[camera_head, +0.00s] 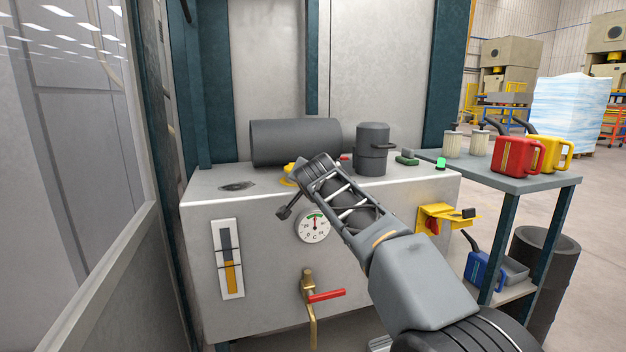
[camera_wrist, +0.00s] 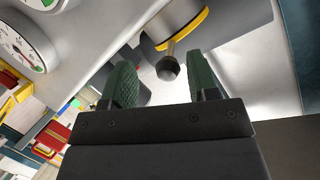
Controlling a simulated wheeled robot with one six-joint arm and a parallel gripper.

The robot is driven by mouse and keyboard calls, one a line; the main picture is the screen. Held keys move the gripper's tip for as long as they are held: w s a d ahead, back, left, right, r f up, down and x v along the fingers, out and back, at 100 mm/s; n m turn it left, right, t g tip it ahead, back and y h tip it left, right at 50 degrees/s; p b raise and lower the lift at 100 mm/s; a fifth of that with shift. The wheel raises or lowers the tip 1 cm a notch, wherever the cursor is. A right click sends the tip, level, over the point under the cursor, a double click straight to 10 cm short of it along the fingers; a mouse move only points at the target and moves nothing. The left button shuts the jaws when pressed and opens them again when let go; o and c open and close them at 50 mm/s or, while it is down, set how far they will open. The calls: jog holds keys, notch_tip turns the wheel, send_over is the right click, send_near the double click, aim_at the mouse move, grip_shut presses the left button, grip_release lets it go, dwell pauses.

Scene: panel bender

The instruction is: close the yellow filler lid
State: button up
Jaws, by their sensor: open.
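The yellow filler lid (camera_head: 291,170) shows on top of the grey tank (camera_head: 265,245), mostly hidden behind my wrist. In the wrist view a yellow round edge (camera_wrist: 188,31) shows at the top, with a short stalk ending in a dark ball knob (camera_wrist: 168,68). My gripper (camera_wrist: 160,62) is open, its green fingers on either side of the knob in the picture. The knob appears just beyond the fingertips or between them; contact cannot be told. How far the lid is tilted is hidden in the head view.
A dark horizontal cylinder (camera_head: 292,142) and an upright dark canister (camera_head: 372,150) stand on the tank behind my wrist. A dial gauge (camera_head: 314,226) and a red-handled valve (camera_head: 325,296) are on its front. A side table (camera_head: 520,182) with red and yellow cans stands right.

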jog(key=v, duration=1.2)
jog(key=shift+s+d, duration=0.1)
jog(key=shift+d, duration=0.05)
jog(key=s+d+r+n+g+h+p, duration=0.1)
jog(key=s+d+r+g+p, duration=0.25)
jog(key=p, duration=0.65)
jog(key=s+d+r+n+g+h+p, duration=0.15)
jog(key=s+d+p, duration=0.35)
jog(key=p, duration=0.5)
jog(key=s+d+n+g+y+p, duration=0.1)
jog(key=s+d+g+p, duration=0.4)
jog(key=s+p, duration=0.9)
jog(key=n+g+p, duration=0.1)
jog(key=p, duration=0.2)
jog(key=shift+s+d+n, duration=0.15)
jog(key=shift+d+n, duration=0.2)
jog(key=shift+d, duration=0.05)
